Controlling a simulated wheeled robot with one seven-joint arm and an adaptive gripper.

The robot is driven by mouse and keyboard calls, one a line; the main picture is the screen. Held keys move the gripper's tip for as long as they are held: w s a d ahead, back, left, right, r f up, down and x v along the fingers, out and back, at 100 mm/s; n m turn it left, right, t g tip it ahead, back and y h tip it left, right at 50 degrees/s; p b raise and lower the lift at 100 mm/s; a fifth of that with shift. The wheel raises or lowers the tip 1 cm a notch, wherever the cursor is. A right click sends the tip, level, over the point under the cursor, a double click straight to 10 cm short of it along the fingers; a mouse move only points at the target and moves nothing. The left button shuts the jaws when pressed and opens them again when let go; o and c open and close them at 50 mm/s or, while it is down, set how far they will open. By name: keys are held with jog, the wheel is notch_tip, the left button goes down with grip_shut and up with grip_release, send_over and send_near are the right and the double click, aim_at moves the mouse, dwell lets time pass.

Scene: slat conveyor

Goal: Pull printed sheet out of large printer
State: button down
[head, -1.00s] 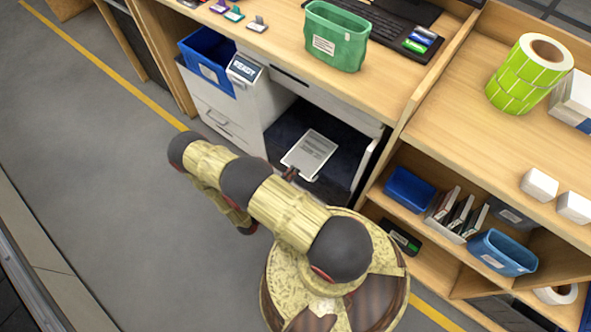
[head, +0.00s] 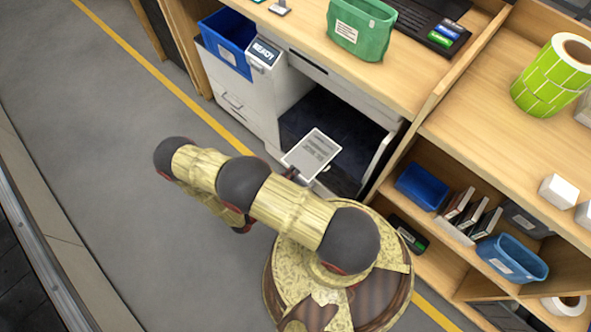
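The large printer (head: 243,98) is a white and grey cabinet under the wooden counter, with a dark open bay and a small display reading READY (head: 264,52). The printed sheet (head: 314,150) is white with grey print. It is at the front of the bay, its near end out past the opening. My gripper (head: 291,173) is at the sheet's near edge, mostly hidden behind my arm. Its dark tip meets the edge, and the sheet has moved out with it, so it appears shut on the sheet. The fingers themselves are too small to see clearly.
A blue bin (head: 228,42) sits atop the printer's left part. A green bin (head: 358,30) stands on the counter (head: 400,75). Shelves at the right hold a blue tub (head: 512,258) and other items. The grey floor (head: 100,130) at the left is clear.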

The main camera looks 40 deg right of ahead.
jog(key=a, duration=0.6)
jog(key=shift+s+b, duration=0.2)
jog(key=shift+b, duration=0.25)
